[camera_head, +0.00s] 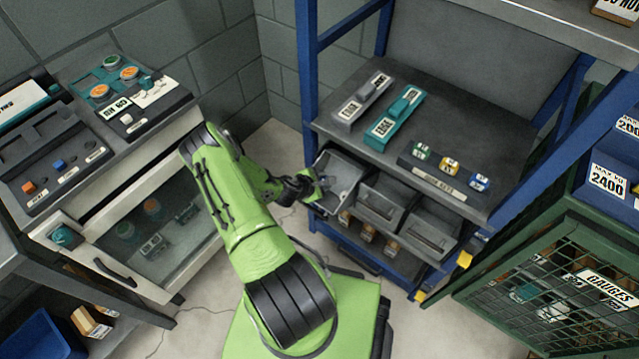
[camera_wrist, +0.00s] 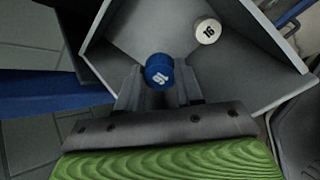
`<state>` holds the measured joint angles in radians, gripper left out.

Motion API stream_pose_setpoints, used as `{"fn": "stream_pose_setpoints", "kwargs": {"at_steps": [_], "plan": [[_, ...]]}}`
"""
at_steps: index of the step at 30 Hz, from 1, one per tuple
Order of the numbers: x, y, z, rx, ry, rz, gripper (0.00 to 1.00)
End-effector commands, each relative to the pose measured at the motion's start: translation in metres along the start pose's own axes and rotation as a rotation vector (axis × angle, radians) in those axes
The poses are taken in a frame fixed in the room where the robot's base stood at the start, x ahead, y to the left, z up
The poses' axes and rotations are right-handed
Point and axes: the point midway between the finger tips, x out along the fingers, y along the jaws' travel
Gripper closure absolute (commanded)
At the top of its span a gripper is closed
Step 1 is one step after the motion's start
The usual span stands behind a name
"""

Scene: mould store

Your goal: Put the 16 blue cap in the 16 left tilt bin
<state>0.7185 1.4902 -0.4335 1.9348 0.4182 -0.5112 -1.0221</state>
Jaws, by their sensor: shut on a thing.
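The blue cap (camera_wrist: 159,70), marked 16, is between the fingertips of my gripper (camera_wrist: 158,92) in the wrist view. My gripper is shut on it. In the head view my gripper (camera_head: 319,184) is at the left tilt bin (camera_head: 351,165), which is tipped open under the shelf. The wrist view shows the cap over the opening of this grey bin (camera_wrist: 262,78). A white cap (camera_wrist: 207,31), also marked 16, lies inside the bin, apart from the blue one. I cannot tell how far the blue cap is above the bin floor.
Two more grey tilt bins, a middle one (camera_head: 383,203) and a right one (camera_head: 432,235), sit beside it. The shelf (camera_head: 440,125) above carries trays and small blocks. A blue rack post (camera_head: 307,80) stands close left of the bins. A green mesh cage (camera_head: 545,285) is at right.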

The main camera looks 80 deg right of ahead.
Motion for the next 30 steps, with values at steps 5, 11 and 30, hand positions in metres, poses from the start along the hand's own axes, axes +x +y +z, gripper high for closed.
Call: {"fn": "stream_pose_setpoints", "kwargs": {"at_steps": [5,11,30], "plan": [[0.012,-0.001,-0.001,0.001,0.000,0.000,0.92],[0.023,-0.001,-0.001,0.001,0.000,-0.001,0.92],[0.060,-0.001,-0.001,0.001,0.000,0.000,0.92]]}}
